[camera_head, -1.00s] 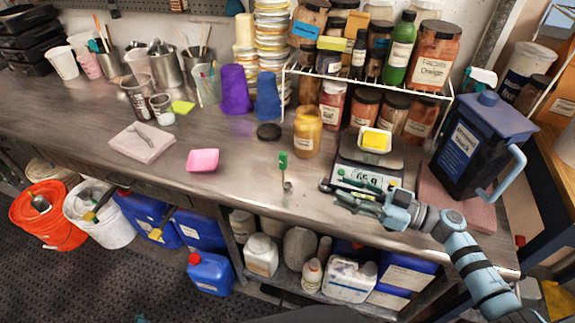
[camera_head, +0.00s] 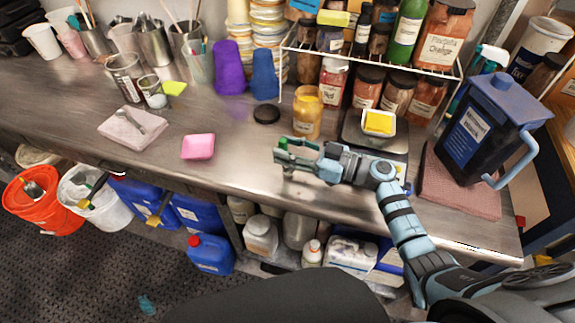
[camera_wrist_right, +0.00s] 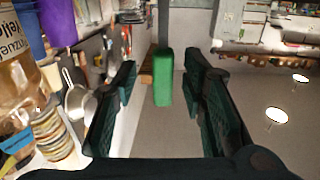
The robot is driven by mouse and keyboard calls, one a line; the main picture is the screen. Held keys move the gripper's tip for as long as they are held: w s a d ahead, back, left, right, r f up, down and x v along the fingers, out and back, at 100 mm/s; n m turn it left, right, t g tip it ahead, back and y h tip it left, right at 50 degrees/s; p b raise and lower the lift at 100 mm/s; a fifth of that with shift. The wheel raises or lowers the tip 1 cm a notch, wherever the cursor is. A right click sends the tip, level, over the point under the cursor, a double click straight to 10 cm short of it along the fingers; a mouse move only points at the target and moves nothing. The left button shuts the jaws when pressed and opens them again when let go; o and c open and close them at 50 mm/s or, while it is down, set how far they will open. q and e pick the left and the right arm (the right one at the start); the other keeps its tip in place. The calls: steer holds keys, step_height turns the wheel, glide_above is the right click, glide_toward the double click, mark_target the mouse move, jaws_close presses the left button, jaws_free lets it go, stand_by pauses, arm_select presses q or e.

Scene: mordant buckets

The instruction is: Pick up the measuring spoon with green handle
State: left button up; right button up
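The measuring spoon's green handle (camera_head: 283,143) shows at the tip of my right gripper (camera_head: 279,155), above the steel bench in the picture. The gripper hides the rest of the spoon in the head view. In the right wrist view the green handle (camera_wrist_right: 163,78) stands between the two dark fingers of my right gripper (camera_wrist_right: 165,95). A gap shows on both sides of it, so the gripper is open around or just short of the handle; the exact depth I cannot tell. My left gripper is out of view.
A yellow jar (camera_head: 307,112) and a black lid (camera_head: 266,114) stand behind the gripper. A pink dish (camera_head: 197,147) is left, with clear bench between.

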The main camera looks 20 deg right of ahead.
steer(key=shift+w+a, duration=0.1)
steer(key=shift+a, duration=0.2)
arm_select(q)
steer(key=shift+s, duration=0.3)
arm_select(e)
steer(key=shift+c, duration=0.5)
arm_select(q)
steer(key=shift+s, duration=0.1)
arm_select(e)
jaws_close()
arm_select(q)
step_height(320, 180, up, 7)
steer(key=p, duration=0.7)
arm_select(e)
step_height(320, 180, up, 20)
